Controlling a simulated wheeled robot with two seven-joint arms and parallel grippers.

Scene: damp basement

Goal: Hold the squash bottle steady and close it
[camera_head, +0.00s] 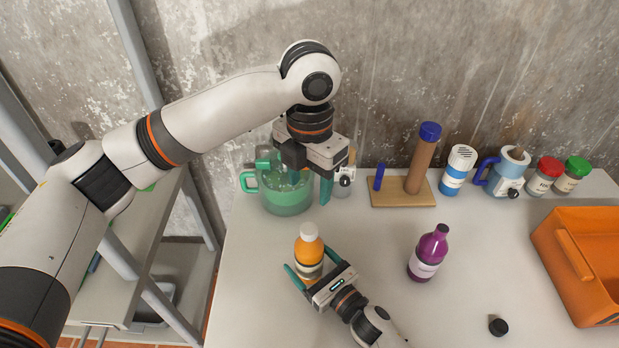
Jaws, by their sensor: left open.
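An orange bottle (307,261) with a white top (309,231) and a pale label stands upright on the table's left part. A purple bottle (427,256) with a dark top and a white label stands upright farther right. I cannot tell which is the squash bottle. A loose black cap (498,327) lies at the front right. My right gripper (310,262) has its teal fingers on either side of the orange bottle; whether they press on it is unclear. My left gripper (297,176) is open and empty, pointing down in front of the green jug, above and behind the orange bottle.
A green jug (286,196) stands at the back left. Along the back are a wooden stand (403,193), a blue-and-white shaker (457,172), a blue-handled container (506,176) and red- and green-lidded jars. An orange crate (582,262) fills the right edge. The table between the bottles is clear.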

